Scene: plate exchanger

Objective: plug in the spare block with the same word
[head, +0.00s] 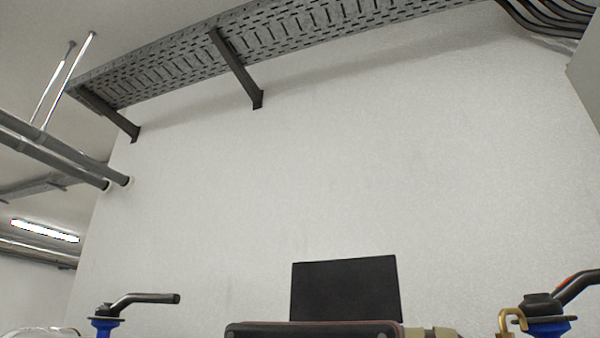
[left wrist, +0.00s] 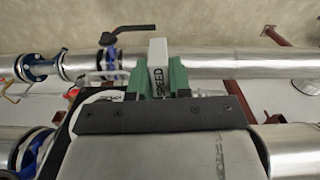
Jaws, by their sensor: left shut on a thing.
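In the left wrist view a pale, narrow block (left wrist: 158,54) stands between the green fingers of my left gripper (left wrist: 158,78). The gripper is shut on it. Dark letters run along the block's side; they end in "EED", and the first part is hard to read. Neither gripper shows in the head view. My right gripper is in neither view. No socket and no other lettered block can be made out.
In the left wrist view, silver pipes (left wrist: 260,64) run behind the block, with a black-handled valve (left wrist: 108,42). The head view shows a white wall (head: 220,200), a dark panel (head: 345,288), black valve handles (head: 145,299) at both sides and a cable tray (head: 200,60) overhead.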

